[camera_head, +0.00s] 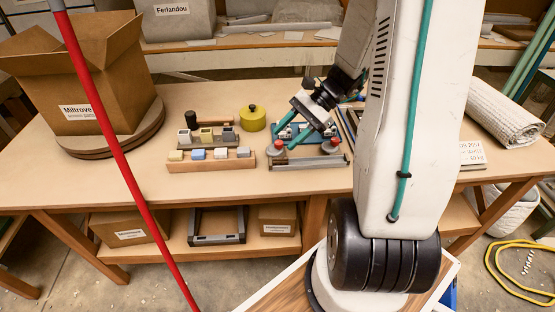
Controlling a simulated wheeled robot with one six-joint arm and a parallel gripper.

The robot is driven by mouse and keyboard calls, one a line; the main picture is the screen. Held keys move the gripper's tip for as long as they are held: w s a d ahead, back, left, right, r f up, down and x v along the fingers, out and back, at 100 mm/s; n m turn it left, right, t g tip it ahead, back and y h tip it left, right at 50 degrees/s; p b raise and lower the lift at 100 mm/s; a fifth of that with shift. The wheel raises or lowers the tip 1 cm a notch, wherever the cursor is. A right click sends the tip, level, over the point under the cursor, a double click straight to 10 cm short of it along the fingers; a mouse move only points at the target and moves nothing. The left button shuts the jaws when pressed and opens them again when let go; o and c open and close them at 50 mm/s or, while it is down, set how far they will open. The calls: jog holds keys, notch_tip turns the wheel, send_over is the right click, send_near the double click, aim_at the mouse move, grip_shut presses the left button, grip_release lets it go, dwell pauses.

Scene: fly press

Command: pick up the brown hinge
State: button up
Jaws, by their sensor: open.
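My gripper (302,136) reaches down and left over the middle of the workbench, in front of my white arm. Its fingers are open, above or close to a blue-teal fixture (283,130). I cannot tell whether the fingers touch it. I cannot make out a brown hinge in this view. It may be too small to tell, or hidden behind my gripper or arm.
A large cardboard box (90,75) stands far left.

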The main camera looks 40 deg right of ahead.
aim_at(288, 159)
jog(key=d+f+m+t, duration=0.1)
jog(key=d+f+m, duration=0.1)
jog(key=d+f, duration=0.1)
jog(key=d+f+m+t, duration=0.2)
jog(key=d+f+m, duration=0.1)
jog(key=f, duration=0.1)
jog(key=d+f+m+t, duration=0.2)
jog(key=d+f, duration=0.1)
jog(key=shift+d+f+m+y, duration=0.1)
jog(key=shift+f+m+y, duration=0.05)
jog(key=shift+m+y, duration=0.15)
jog(key=shift+f+t, duration=0.3)
jog(key=x, duration=0.7)
jog(key=shift+w+f, duration=0.1)
jog(key=shift+w, duration=0.1)
grip_shut()
